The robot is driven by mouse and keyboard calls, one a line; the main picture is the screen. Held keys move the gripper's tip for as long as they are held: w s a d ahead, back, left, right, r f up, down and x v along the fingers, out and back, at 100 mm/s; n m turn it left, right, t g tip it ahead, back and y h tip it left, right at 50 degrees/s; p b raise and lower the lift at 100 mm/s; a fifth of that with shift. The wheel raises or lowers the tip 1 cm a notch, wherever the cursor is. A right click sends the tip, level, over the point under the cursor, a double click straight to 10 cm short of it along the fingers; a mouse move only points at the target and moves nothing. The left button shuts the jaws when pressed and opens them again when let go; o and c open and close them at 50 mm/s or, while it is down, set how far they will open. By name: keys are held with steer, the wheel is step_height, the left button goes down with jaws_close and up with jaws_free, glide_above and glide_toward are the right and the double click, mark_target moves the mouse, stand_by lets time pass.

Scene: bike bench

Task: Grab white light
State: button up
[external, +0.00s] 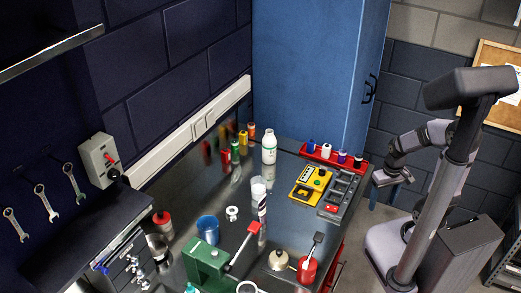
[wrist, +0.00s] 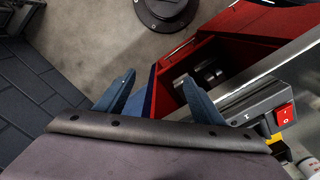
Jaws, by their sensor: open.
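My gripper (external: 382,178) is at the right of the bench, beside the tray's end and apart from the white cylinder. In the wrist view my gripper (wrist: 158,80) has its two blue-grey fingers spread, with nothing between them. The white cylinder is not clearly seen there.
A yellow case (external: 305,187) and a grey organiser (external: 340,190) lie by the tray. The wrist view shows an open red cabinet (wrist: 172,77) and a red switch (wrist: 285,115) near the fingers.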

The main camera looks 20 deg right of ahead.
steer(key=c, duration=0.3)
step_height(320, 180, up, 11)
steer(key=t+p, duration=0.4)
steer(key=p, duration=0.3)
glide_above(327, 146)
steer(key=s, duration=0.3)
steer(key=shift+w+d+f+t+p, duration=0.15)
steer(key=shift+w+f+p, duration=0.2)
steer(key=shift+f, duration=0.2)
steer(key=shift+w+d+f+t+p, duration=0.15)
steer(key=shift+w+f+p, duration=0.15)
steer(key=shift+f, duration=0.2)
steer(key=shift+a+f, duration=0.1)
steer(key=shift+p+x, duration=1.45)
steer(key=shift+x, duration=1.05)
steer(key=shift+w, duration=0.1)
